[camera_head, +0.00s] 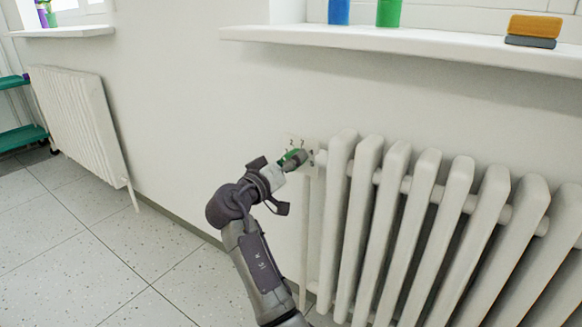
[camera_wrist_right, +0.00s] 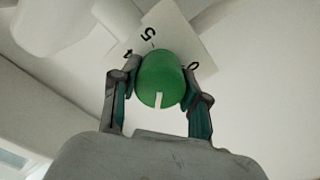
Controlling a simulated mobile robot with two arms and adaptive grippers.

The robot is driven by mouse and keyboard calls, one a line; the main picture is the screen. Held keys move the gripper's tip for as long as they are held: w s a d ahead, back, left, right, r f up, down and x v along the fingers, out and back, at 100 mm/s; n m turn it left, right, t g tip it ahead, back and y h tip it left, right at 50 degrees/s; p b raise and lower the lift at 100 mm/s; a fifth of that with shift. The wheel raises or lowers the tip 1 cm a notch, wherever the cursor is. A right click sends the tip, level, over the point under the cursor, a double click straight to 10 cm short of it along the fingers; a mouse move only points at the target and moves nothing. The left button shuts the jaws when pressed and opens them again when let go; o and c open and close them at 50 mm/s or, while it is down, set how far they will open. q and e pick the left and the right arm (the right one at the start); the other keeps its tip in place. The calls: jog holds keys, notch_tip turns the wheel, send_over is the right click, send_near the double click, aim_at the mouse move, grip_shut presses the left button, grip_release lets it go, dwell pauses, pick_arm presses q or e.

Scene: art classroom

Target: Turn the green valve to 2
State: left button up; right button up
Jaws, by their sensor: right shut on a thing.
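The green valve (camera_head: 291,156) is a small round knob at the upper left end of the white radiator in the head view, mostly hidden behind my right gripper (camera_head: 296,158). In the right wrist view the green valve (camera_wrist_right: 159,78) sits between the two fingers of my right gripper (camera_wrist_right: 160,80), which touch it on both sides. A white mark on the knob points to the bottom of that picture. A white dial plate (camera_wrist_right: 176,32) behind it shows a 5, a 4 and a 0; other digits are hidden. My left gripper is not in view.
The white radiator (camera_head: 400,190) fills the right side, close to my right arm. Above it a white windowsill (camera_head: 400,42) holds a blue thing, a green thing and a sponge (camera_head: 535,27). Another radiator (camera_head: 80,122) hangs at the left. The tiled floor at left is clear.

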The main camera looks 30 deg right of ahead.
jog(key=shift+f+m, duration=0.15)
jog(key=shift+m, duration=0.15)
jog(key=o, duration=1.1)
jog(key=shift+o, duration=0.2)
jog(key=shift+a, duration=0.1)
jog(key=v, duration=0.7)
jog(key=shift+s+a, duration=0.15)
